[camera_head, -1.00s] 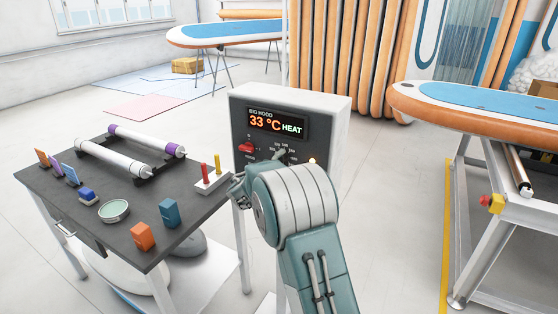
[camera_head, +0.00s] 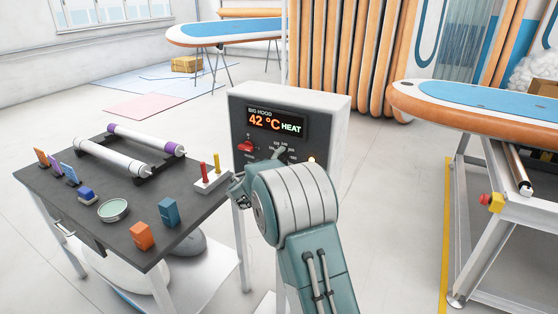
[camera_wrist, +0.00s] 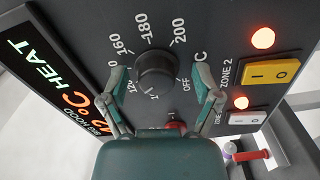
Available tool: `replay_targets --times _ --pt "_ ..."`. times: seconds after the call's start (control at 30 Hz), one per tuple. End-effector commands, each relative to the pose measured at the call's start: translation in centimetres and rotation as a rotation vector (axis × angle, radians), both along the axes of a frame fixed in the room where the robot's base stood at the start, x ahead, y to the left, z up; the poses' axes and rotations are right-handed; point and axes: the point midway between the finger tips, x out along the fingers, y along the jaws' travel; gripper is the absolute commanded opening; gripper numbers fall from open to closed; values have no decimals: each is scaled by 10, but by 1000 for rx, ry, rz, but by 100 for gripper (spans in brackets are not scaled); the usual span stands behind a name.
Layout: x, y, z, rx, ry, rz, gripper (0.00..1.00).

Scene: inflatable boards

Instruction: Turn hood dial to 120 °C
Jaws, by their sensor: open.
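The hood's control box (camera_head: 330,108) stands in the middle of the head view. Its display (camera_head: 276,123) reads 42 °C HEAT. The black round dial (camera_wrist: 155,72) is in the wrist view, ringed by labels including 160, 180, 200 and OFF. The 120 label is partly covered, and the dial's setting is hard to read. My gripper (camera_wrist: 160,76) is open, with one finger on each side of the dial and visible gaps between. In the head view my arm hides most of the gripper and dial.
A yellow rocker switch (camera_wrist: 271,73) and a white switch (camera_wrist: 242,118) with lit red lamps lie right of the dial. A red switch (camera_head: 246,147) is left of it in the head view. The dark table (camera_head: 100,235) with rollers and small blocks stands left.

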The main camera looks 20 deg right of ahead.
Motion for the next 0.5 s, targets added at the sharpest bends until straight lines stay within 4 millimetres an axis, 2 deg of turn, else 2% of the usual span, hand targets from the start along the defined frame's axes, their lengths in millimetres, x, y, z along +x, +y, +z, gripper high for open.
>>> replay_targets --times 0.17,0.5 --pt "-5 8 1 0 -1 2 81" --pt "-46 62 0 0 1 5 81"
